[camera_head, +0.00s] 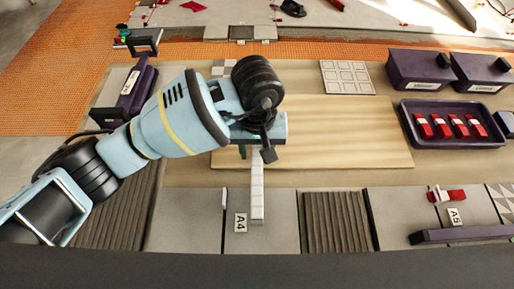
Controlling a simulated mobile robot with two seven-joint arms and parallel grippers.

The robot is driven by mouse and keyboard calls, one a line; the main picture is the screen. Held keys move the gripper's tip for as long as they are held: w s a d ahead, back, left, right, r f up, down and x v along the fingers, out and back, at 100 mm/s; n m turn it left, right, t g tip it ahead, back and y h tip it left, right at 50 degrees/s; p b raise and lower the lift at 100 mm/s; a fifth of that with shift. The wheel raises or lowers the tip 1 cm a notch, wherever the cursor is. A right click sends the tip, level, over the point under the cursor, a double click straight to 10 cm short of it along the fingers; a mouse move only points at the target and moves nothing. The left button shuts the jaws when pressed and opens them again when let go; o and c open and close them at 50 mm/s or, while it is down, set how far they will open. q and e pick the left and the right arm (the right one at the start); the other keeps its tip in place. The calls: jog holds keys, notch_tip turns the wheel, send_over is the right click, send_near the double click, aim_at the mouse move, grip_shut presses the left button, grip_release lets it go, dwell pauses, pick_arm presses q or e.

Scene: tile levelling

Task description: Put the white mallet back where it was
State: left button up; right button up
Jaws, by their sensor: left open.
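My left gripper (257,153) is open and points down over the front edge of the pale wooden board (350,135). A long white bar (257,195) runs from under the gripper toward the front, across the board's edge and onto the grey tiles. It may be the white mallet's handle; the gripper hides its far end, so I cannot tell. No other clear white mallet shows. I cannot see the fingers closed on the bar. My right gripper is out of view.
A dark tray (455,142) holds several red-and-white pieces at the right. Two dark boxes (419,70) (483,72) stand behind it. A white grid sheet (346,77) lies behind the board. A tile labelled A4 (240,223) lies in front. The board's right half is clear.

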aim_at(258, 148)
pick_arm(q)
notch_tip(258, 148, up, 12)
jog(key=shift+w+f, duration=0.15)
jog(key=shift+w, duration=0.05)
dwell(0.7)
